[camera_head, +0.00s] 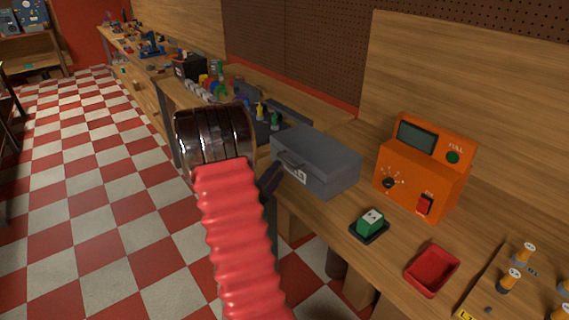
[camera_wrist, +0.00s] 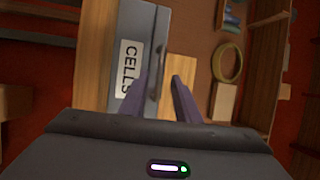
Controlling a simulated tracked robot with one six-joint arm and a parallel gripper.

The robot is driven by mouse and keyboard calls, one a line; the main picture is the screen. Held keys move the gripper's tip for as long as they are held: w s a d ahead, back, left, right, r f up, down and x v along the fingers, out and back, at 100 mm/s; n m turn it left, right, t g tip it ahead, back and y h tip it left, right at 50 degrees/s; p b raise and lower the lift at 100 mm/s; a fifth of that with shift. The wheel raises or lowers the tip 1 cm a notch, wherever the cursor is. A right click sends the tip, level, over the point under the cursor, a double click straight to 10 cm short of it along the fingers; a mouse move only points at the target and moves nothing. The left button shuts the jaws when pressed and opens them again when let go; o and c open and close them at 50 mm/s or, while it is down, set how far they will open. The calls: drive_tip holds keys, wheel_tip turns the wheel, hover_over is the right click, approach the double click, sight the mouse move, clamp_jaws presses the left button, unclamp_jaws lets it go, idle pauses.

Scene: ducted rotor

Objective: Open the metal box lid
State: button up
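The grey metal box (camera_head: 318,150) stands on the wooden bench with its lid shut. A handle (camera_head: 290,161) shows on its front, beside a white label. In the wrist view the box (camera_wrist: 151,25) carries the label "CELLS" (camera_wrist: 128,68), with the handle (camera_wrist: 156,65) at its right edge. My gripper (camera_head: 271,178) is at the box's front, partly hidden by my red arm. In the wrist view my gripper (camera_wrist: 160,80) has its two fingers apart. The left finger overlaps the box front near the handle; I cannot tell whether it touches. Nothing is visibly held.
To the right of the box are an orange device (camera_head: 425,170), a green block on a dark base (camera_head: 370,222) and a red tray (camera_head: 432,270). Several coloured items stand behind the box along the bench. The checkered floor (camera_head: 90,180) at left is clear.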

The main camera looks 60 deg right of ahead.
sight(284, 160)
drive_tip(key=d, duration=0.4)
drive_tip(key=d+r, duration=0.1)
drive_tip(key=shift+s+d, duration=0.2)
drive_tip(key=shift+d, duration=0.2)
drive_tip(key=shift+c, duration=0.5)
clamp_jaws()
